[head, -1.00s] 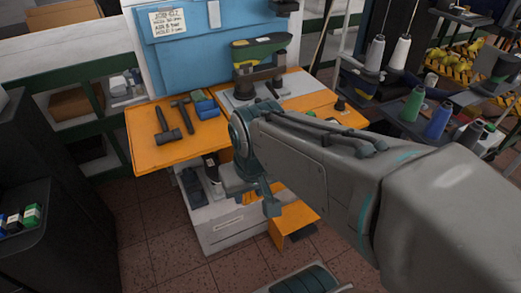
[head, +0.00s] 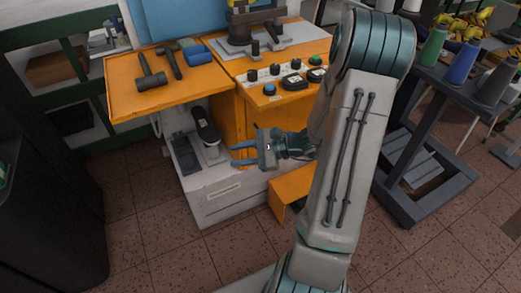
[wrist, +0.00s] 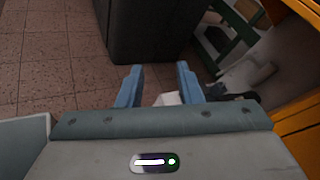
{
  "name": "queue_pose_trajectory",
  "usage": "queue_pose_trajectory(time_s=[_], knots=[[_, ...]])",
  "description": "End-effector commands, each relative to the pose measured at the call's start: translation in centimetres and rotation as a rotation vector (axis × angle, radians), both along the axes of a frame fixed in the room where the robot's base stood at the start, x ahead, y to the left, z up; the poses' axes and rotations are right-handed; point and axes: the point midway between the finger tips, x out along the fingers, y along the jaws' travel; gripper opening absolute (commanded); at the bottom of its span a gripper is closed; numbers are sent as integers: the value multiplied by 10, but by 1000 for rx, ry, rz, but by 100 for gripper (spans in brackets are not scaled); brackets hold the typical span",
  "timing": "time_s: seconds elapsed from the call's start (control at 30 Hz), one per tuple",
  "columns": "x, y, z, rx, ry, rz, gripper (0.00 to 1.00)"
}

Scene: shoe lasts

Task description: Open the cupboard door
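The orange machine cabinet (head: 222,122) stands below a bench top and a panel of knobs in the head view. My arm covers much of its front. I cannot clearly make out the cupboard door's outline or a handle. A low orange panel (head: 288,188) shows beside my arm; I cannot tell whether it is part of the door. My gripper (head: 232,155) is in front of the cabinet, pointing left, with its fingers apart. In the wrist view my gripper (wrist: 160,70) is open with nothing gripped. An orange surface (wrist: 300,122) shows at the right edge there.
A white base (head: 222,205) with a dark shoe-shaped form (head: 206,128) lies left of my gripper. Hammers (head: 150,80) lie on the orange bench top (head: 125,98). A dark cabinet (head: 45,200) stands left, a spool rack (head: 420,185) right. Tiled floor is clear in front.

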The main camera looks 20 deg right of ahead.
Motion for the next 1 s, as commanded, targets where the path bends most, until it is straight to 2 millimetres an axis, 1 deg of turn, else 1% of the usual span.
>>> queue_pose_trajectory(time_s=[0.03, 0.07, 0.1, 0.17, 0.2, 0.3, 0.4, 0.5, 0.6, 0.67, 0.77, 0.87, 1.0], knots=[[10, -19, -32, 78, 16, -104, 32], [15, -30, -42, 122, 19, -163, 32], [22, -46, -57, 176, 24, -245, 32], [30, -69, -79, 255, 28, -364, 32], [34, -86, -93, 303, 30, -440, 32], [39, -123, -127, 406, 32, -615, 32], [39, -153, -153, 480, 30, -750, 32], [37, -172, -170, 524, 29, -840, 32], [37, -181, -177, 547, 28, -882, 32], [40, -182, -178, 551, 27, -891, 32], [50, -180, -179, 550, 28, -893, 32], [67, -175, -179, 552, 27, -890, 32], [97, -168, -179, 551, 27, -889, 32]])
